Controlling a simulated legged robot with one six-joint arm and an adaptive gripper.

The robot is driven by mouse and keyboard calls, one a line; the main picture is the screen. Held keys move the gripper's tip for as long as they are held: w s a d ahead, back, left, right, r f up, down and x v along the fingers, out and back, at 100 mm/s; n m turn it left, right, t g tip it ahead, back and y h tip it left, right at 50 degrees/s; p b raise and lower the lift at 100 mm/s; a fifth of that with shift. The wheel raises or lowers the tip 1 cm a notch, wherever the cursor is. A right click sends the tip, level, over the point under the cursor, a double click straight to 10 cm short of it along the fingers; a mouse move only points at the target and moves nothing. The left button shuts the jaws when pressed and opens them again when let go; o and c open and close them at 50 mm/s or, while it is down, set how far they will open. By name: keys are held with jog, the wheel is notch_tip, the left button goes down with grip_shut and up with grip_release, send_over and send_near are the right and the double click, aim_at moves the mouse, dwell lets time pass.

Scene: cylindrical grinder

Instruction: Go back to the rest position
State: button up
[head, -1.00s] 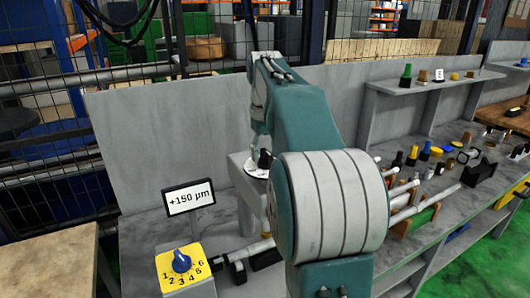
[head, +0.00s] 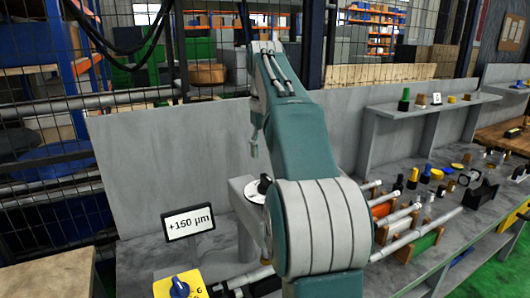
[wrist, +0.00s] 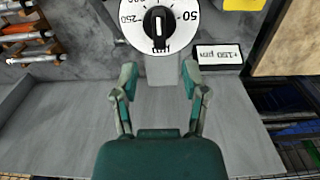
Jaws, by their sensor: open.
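My gripper (wrist: 160,85) is open and empty in the wrist view, its two teal fingers spread apart over bare grey surface. A round white dial (wrist: 183,22) with a black knob and the numbers 250 and 50 lies just beyond the fingertips in that view, apart from them. In the head view my teal arm rises in the middle, and the gripper end (head: 254,143) hangs small and dim beyond the grey machine post (head: 243,188). The black knob (head: 264,183) shows on top of the post, with nothing gripping it.
Rods and small parts (head: 425,190) crowd the bench at the right. A grey panel (head: 180,150) and wire fence stand behind.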

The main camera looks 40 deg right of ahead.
dwell(0.3)
jog(key=shift+s+a, duration=0.1)
jog(key=shift+a, duration=0.25)
jog(key=s+a+f+n+t, duration=0.1)
jog(key=s+a+f, duration=0.25)
jog(key=a, duration=0.25)
jog(key=s+a+f+t, duration=0.2)
jog(key=s+a+f, duration=0.1)
jog(key=s+a, duration=0.3)
jog(key=s+a+f+n+t, duration=0.1)
jog(key=s+a+f, duration=0.2)
jog(key=a, duration=0.4)
jog(key=s+a+f+t, duration=0.1)
jog(key=s+a+f, duration=0.3)
jog(key=s+f, duration=0.2)
notch_tip(320, 180, down, 3)
jog(key=shift+r+t, duration=0.15)
jog(key=shift+t, duration=0.15)
